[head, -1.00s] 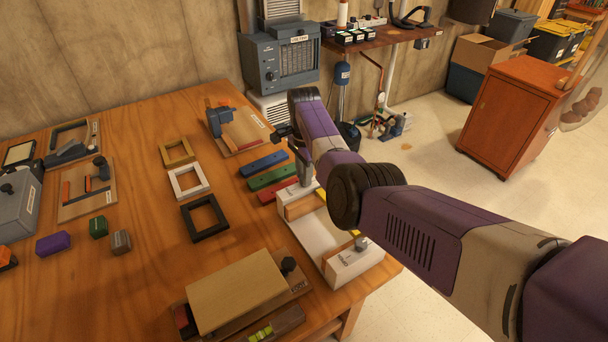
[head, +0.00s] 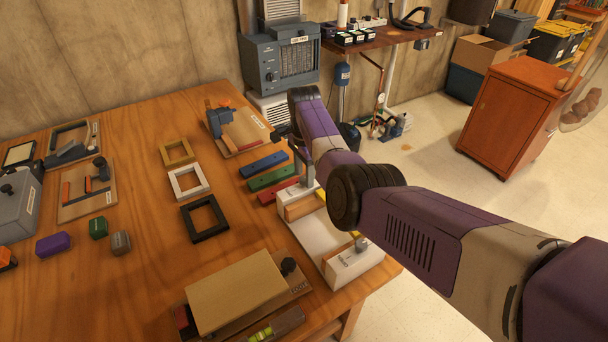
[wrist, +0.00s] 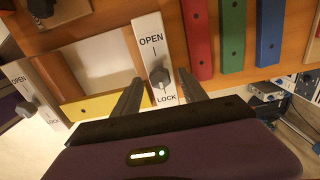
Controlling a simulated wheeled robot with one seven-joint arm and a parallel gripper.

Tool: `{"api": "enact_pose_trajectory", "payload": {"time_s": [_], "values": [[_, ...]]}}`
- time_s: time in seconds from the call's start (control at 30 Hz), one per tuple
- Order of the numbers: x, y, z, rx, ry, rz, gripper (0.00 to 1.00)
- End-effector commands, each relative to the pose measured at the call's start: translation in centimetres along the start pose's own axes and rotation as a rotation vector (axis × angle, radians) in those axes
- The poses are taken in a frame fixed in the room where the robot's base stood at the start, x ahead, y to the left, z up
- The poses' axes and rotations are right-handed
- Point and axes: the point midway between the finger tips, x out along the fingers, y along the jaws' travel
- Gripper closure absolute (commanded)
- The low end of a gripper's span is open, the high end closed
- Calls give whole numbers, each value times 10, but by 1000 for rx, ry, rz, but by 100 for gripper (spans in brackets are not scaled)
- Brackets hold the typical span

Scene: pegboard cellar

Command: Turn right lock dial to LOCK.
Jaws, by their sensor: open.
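A grey dial (wrist: 158,77) stands on a white plate (wrist: 148,29) with OPEN above it and LOCK below it in the wrist view. Its knob looks roughly in line with the OPEN and LOCK marks; I cannot tell which end points where. My gripper (wrist: 161,79) is open, with one finger on each side of this dial, and contact is not clear. A second dial (wrist: 27,109), with its own OPEN and LOCK words, is at the left. In the head view my gripper (head: 304,166) is over the far end of the white fixture (head: 305,236); the near-end dial (head: 361,243) shows there.
A yellow bar (wrist: 88,106) lies between the two dials. Red (wrist: 197,38), green (wrist: 232,35) and blue (wrist: 269,34) bars lie right of the gripper in the wrist view.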

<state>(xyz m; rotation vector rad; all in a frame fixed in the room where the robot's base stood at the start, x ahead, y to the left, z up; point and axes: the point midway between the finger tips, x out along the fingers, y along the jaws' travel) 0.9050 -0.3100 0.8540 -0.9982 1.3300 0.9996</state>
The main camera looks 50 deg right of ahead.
Motion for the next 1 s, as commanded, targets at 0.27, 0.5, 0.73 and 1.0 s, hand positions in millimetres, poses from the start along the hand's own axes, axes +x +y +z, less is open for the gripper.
{"api": "enact_pose_trajectory", "payload": {"time_s": [0.27,0.5,0.73,1.0], "values": [[-44,-1,0,0,1,-5,50],[-70,-1,0,0,0,-4,50],[-74,0,0,0,0,-2,50],[-74,0,0,0,0,-2,50]]}}
